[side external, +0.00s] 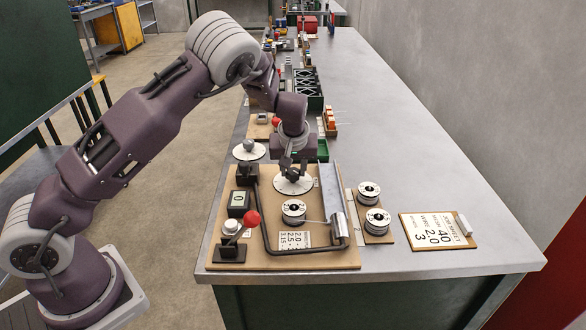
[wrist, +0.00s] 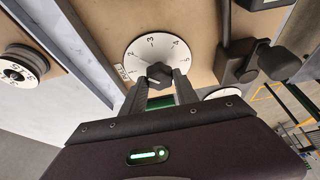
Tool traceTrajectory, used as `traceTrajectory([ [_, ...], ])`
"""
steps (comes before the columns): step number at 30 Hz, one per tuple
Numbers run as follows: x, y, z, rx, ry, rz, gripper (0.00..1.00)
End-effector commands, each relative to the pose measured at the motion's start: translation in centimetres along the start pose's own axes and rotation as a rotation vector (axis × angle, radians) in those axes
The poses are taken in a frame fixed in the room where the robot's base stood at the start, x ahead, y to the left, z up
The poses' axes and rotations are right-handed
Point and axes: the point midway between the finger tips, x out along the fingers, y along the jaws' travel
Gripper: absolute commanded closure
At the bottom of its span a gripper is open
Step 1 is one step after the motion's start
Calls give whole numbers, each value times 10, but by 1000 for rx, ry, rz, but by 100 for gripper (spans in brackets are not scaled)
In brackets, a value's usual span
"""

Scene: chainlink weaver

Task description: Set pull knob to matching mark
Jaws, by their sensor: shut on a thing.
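The pull knob (wrist: 159,73) is a dark knob in the middle of a white round dial (wrist: 150,50) numbered 1 to 5 around its edge. The same dial lies on the wooden board in the side view (side external: 291,185). My gripper (wrist: 160,84) points down and is shut on the knob, one finger on each side. It hides much of the knob in the side view (side external: 292,174). I cannot tell which number the knob points at. A job card (side external: 438,231) at the right reads 40, 2.0 and 3, with smaller words hard to read.
Two spools (side external: 373,208) stand to the right.

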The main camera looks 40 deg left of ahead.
Motion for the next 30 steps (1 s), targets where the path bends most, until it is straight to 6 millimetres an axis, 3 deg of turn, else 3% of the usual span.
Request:
traceTrajectory([
  [8, 0, 0, 1, 1, -3, -1, 100],
  [9, 0, 0, 1, 1, -3, -1, 61],
  [12, 0, 0, 1, 1, -2, -1, 43],
  [22, -5, 1, 0, 2, 0, 1, 43],
  [30, -58, 1, 0, 3, 0, 2, 43],
])
